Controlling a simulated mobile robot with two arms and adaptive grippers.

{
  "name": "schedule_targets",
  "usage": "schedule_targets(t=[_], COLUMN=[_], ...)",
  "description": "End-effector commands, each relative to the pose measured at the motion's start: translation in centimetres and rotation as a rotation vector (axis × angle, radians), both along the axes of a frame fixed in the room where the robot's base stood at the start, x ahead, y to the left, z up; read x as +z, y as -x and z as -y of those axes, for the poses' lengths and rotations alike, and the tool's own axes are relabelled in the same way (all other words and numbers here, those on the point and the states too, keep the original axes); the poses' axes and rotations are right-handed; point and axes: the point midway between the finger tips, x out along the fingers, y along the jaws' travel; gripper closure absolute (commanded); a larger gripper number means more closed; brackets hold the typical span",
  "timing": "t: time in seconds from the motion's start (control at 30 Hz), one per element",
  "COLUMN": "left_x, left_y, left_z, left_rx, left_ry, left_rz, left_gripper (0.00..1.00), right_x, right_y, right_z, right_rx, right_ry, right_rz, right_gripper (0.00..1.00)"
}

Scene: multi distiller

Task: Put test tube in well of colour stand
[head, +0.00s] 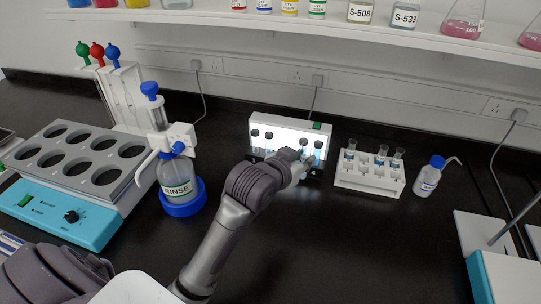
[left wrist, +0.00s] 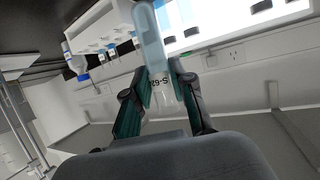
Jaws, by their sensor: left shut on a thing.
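My left gripper (head: 302,165) is at the front of the lit white colour stand (head: 290,126), toward its right half, and partly hidden by my own wrist. In the left wrist view its fingers (left wrist: 160,92) are shut on a clear test tube (left wrist: 152,40) with pale blue contents and a label that seems to start "S-6". The stand also shows in the left wrist view (left wrist: 225,14), with dark caps along it. In the head view several dark-capped vials stand in it. Whether the held tube touches a well cannot be told. My right gripper is not in view.
A white rack (head: 368,182) with three tubes stands right of the colour stand, with a blue-capped wash bottle (head: 428,178) beyond. A rinse bottle (head: 177,178) and a heating block (head: 75,160) are at the left. The black bench in front is clear.

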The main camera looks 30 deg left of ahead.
Motion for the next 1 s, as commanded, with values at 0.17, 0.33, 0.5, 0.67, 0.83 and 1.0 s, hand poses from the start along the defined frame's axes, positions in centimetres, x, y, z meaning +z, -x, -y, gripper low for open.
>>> schedule_targets(t=[0.17,0.33,0.5,0.67,0.83,1.0], left_x=[4.0,7.3,8.6,6.2,1.6,-2.5], left_y=[-5.6,-8.5,-9.6,-9.6,-9.6,-9.6], left_z=[-4.6,-8.4,-10.2,-10.4,-10.3,-10.3], left_rx=[0.022,0.052,0.069,0.071,0.071,0.071], left_ry=[-0.004,0.016,0.034,0.038,0.039,0.037], left_rz=[0.004,0.005,0.004,-0.003,-0.003,0.0], left_gripper=[1.0,1.0,1.0,1.0,1.0,1.0], right_x=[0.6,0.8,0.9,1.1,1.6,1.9], right_y=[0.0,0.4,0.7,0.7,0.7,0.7], right_z=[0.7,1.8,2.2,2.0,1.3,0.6], right_rx=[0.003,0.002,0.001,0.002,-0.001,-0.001], right_ry=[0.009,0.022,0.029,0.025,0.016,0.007], right_rz=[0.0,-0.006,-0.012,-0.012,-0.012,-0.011], right_gripper=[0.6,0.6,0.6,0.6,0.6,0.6])
